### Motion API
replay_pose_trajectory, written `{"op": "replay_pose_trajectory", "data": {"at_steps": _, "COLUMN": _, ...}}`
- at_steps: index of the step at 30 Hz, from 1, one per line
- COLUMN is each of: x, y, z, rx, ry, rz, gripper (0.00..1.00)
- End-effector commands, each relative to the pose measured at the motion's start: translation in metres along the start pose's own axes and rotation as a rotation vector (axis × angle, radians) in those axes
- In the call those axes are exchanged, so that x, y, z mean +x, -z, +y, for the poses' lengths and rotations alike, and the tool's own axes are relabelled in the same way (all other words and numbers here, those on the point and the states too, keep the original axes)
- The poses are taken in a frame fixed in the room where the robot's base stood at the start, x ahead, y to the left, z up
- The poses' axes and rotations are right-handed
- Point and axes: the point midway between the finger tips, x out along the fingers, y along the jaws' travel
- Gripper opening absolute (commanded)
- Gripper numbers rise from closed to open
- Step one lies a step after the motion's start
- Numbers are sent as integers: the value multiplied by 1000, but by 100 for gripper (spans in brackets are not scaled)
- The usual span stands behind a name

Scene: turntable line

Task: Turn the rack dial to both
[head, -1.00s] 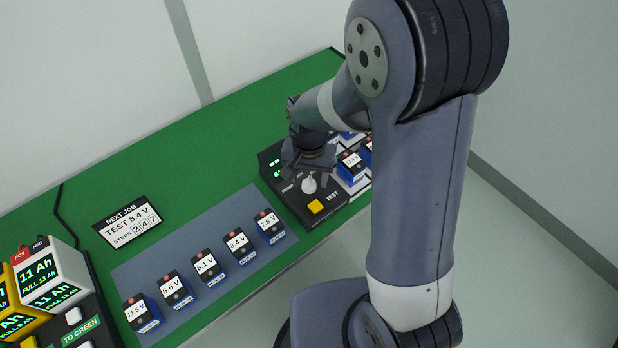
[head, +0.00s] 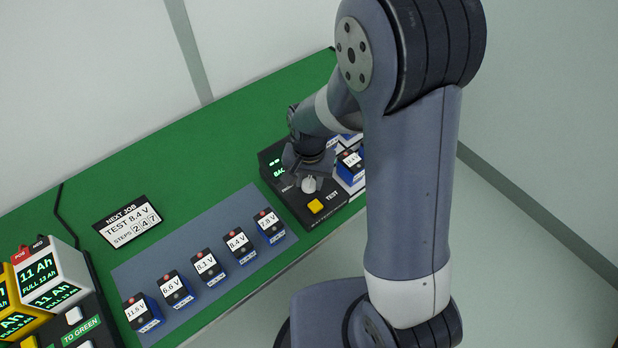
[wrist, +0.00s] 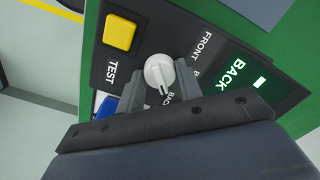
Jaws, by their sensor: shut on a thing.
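The rack dial is a white round knob (wrist: 160,73) on a black panel, with a pointer ridge; it also shows in the head view (head: 309,184). In the wrist view the labels FRONT and BACK stand beside it, and another label is partly covered. The pointer is turned toward the lower label, which seems to read BACK. The lit display (wrist: 245,80) reads BACK. My gripper (wrist: 162,80) has one finger on each side of the knob and is shut on it. In the head view my gripper (head: 310,170) is over the panel.
A yellow TEST button (wrist: 119,33) sits close to the dial. Blue battery packs (head: 349,165) stand in the rack to the right. More labelled packs (head: 205,265) line a grey mat. A NEXT JOB sign (head: 128,222) stands at the left.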

Motion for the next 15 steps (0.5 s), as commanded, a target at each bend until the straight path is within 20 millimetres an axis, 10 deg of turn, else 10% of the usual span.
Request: {"op": "replay_pose_trajectory", "data": {"at_steps": 15, "x": 1, "y": 0, "z": 0, "rx": -97, "ry": 1, "rz": 1, "gripper": 11}}
